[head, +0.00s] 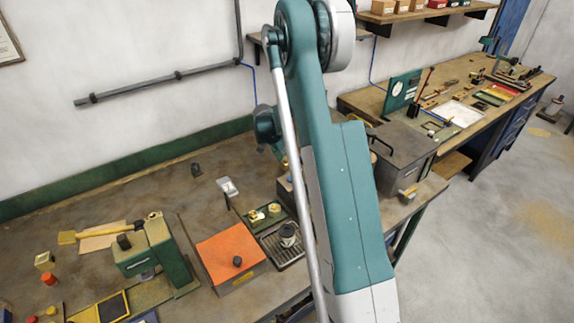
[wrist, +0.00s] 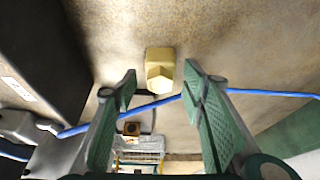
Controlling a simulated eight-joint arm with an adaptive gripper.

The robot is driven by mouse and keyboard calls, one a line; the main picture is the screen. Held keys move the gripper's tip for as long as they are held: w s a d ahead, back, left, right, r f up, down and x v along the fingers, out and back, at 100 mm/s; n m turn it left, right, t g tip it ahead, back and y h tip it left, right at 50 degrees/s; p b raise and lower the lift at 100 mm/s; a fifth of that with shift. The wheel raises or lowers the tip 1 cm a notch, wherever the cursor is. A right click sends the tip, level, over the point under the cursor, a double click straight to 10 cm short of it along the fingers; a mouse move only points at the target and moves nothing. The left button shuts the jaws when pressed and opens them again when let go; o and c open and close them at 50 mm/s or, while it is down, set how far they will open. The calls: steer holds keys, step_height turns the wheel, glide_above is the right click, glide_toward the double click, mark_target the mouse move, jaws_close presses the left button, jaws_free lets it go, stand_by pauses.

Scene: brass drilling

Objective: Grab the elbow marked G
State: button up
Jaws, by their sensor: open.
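A brass-coloured piece (wrist: 160,70) with flat facets sits on the worn brown surface in the wrist view. No letter G can be read on it, and I cannot tell its full shape. My gripper (wrist: 159,84) is open, with its green-padded fingers on either side of the line to this piece. The piece appears just beyond the fingertips and untouched; nothing is between the pads. In the head view my arm hides the gripper. Small brass pieces (head: 265,213) sit on a green tray there; their marks are too small to read.
A blue cable (wrist: 245,92) crosses the wrist view behind the fingers. A dark box (wrist: 35,50) stands close on the left. In the head view an orange-topped box (head: 230,256), a green press (head: 155,255) and a grey box (head: 402,150) stand on the bench.

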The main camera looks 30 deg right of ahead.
stand_by(0.4)
steer(key=c, duration=1.3)
steer(key=shift+r, duration=0.2)
steer(key=shift+r, duration=4.85)
